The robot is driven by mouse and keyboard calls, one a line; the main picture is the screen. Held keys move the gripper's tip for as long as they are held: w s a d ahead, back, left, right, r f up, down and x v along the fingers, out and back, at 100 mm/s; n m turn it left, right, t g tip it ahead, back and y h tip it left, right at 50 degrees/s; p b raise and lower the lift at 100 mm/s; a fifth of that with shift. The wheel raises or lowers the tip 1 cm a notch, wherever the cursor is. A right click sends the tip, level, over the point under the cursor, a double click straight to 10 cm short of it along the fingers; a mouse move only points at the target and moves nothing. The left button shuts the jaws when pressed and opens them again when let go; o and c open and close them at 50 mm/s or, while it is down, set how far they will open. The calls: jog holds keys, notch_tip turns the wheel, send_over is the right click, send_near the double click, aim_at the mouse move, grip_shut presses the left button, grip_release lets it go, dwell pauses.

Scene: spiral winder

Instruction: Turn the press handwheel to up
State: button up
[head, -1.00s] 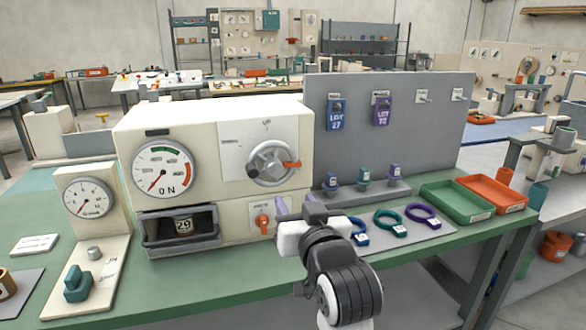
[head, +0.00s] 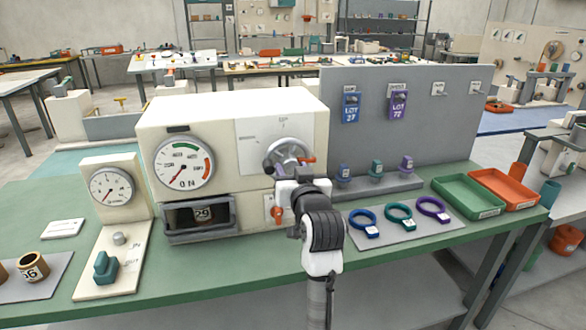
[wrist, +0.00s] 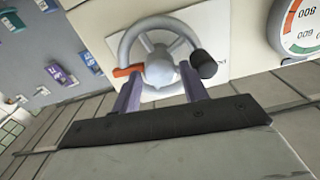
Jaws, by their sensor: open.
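The press handwheel (head: 287,158) is a grey wheel with an orange marker, on a white plate on the cream press's front. In the head view my arm hides its lower part. The wrist view shows the handwheel (wrist: 160,62) with its hub, spokes, orange marker at left and a dark knob at right. The marker points right in the head view, away from the small label at the plate's top. My gripper (wrist: 160,92) is open, its two fingers pointing at the wheel around the hub's lower side. I cannot tell whether they touch it.
Coloured rings (head: 399,216) and trays (head: 468,197) lie on the bench at right.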

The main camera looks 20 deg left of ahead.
jog(key=c, duration=0.7)
jog(key=shift+n, duration=0.4)
jog(key=n+b, duration=0.2)
jog(key=shift+f+n, duration=0.15)
jog(key=shift+n, duration=0.25)
jog(key=n+b, duration=0.1)
jog(key=n, duration=0.2)
jog(key=shift+n+b, duration=0.4)
jog(key=n+b, duration=0.3)
jog(key=n, duration=0.3)
jog(key=shift+b, duration=0.3)
jog(key=n+b, duration=0.2)
jog(key=n, duration=0.3)
jog(key=shift+n+b, duration=0.3)
jog(key=shift+b, duration=0.05)
